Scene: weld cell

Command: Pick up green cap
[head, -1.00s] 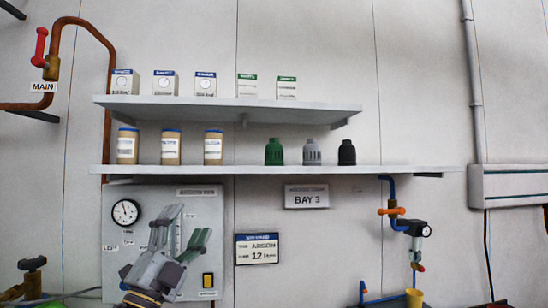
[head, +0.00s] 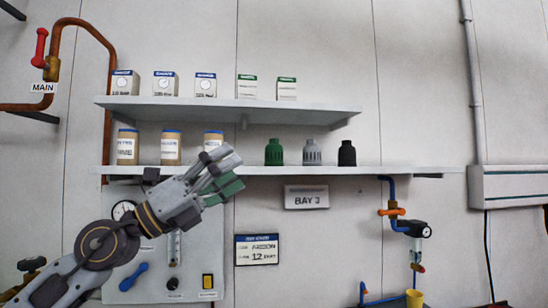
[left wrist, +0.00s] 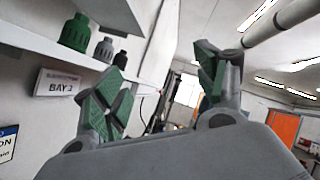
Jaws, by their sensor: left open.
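The green cap (head: 274,152) stands upright on the lower shelf (head: 400,170), left of a grey cap (head: 312,152) and a black cap (head: 347,153). The green cap also shows at the upper left of the left wrist view (left wrist: 74,32). My left gripper (head: 232,172) is open and empty, to the left of the green cap and slightly lower, by the shelf's front edge. Its two green-padded fingers stand apart in the left wrist view (left wrist: 158,95). My right gripper is in neither view.
Several tan jars with blue lids (head: 171,148) stand on the lower shelf at left, partly behind my gripper. An upper shelf (head: 180,108) with small boxes hangs above the caps. A BAY 3 sign (head: 306,196) is below the shelf. Blue piping with an orange valve (head: 391,211) is at right.

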